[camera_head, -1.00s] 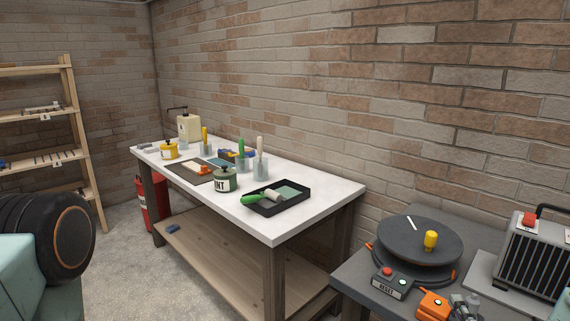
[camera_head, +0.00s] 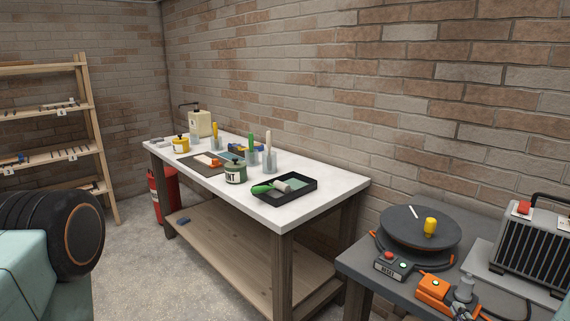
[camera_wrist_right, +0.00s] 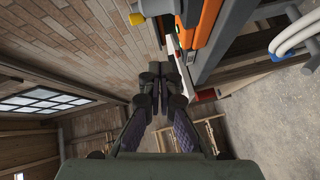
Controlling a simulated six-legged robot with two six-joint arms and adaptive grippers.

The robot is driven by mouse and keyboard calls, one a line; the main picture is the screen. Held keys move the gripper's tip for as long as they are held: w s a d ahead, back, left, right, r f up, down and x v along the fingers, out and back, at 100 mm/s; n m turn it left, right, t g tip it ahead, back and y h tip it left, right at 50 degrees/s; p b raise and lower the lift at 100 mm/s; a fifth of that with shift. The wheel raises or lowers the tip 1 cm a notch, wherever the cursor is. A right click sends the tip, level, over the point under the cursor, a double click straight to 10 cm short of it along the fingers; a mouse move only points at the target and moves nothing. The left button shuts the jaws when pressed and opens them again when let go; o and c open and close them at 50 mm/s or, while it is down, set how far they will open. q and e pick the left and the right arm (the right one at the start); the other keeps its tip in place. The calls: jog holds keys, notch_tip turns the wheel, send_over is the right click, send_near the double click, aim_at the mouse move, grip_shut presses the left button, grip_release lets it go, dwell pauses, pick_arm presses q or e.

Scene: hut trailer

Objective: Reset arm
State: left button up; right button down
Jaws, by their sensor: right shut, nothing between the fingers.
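A small dark box (camera_head: 393,266) with a red button, a green button and a label that seems to read RESET sits on the grey bench at the right in the head view. A round dark disc (camera_head: 420,224) with a yellow knob (camera_head: 430,226) stands behind it. An orange device (camera_head: 436,289) lies in front. My left gripper is not in view.
A white-topped workbench (camera_head: 320,206) holds a paint tray, cans and brushes. A grey heater-like unit (camera_head: 540,250) stands at the right. A black tyre (camera_head: 75,235) is at the left front. Shelves (camera_head: 85,125) stand at the back left. The concrete floor between is clear.

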jog(key=s+a+f+m+g+y+b, duration=0.2)
jog(key=s+a+f+m+g, duration=0.3)
jog(key=f, duration=0.4)
jog(key=s+a+f+m+g+y+b, duration=0.1)
jog(key=s+a+f+m+g+b, duration=0.1)
jog(key=s+a+f+m+g, duration=0.35)
pick_arm(q)
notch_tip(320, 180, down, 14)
jog(key=b, duration=0.9)
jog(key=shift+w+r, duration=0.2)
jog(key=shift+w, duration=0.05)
pick_arm(e)
jog(key=s+a+f+m+g, duration=0.1)
jog(key=s+a+f+g, duration=0.2)
jog(key=s+f, duration=0.4)
jog(key=s+a+f+m+g, duration=0.1)
jog(key=s+a+f+g, duration=0.2)
jog(key=s+f, duration=0.4)
jog(key=s, duration=0.6)
jog(key=shift+s+a+f+m, duration=0.15)
jog(key=shift+a+f+m, duration=0.05)
jog(key=shift+f+m, duration=0.15)
jog(key=shift+r, duration=0.1)
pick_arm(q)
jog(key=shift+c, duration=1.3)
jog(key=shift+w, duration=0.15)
pick_arm(e)
jog(key=shift+s+d, duration=0.1)
jog(key=shift+s, duration=0.05)
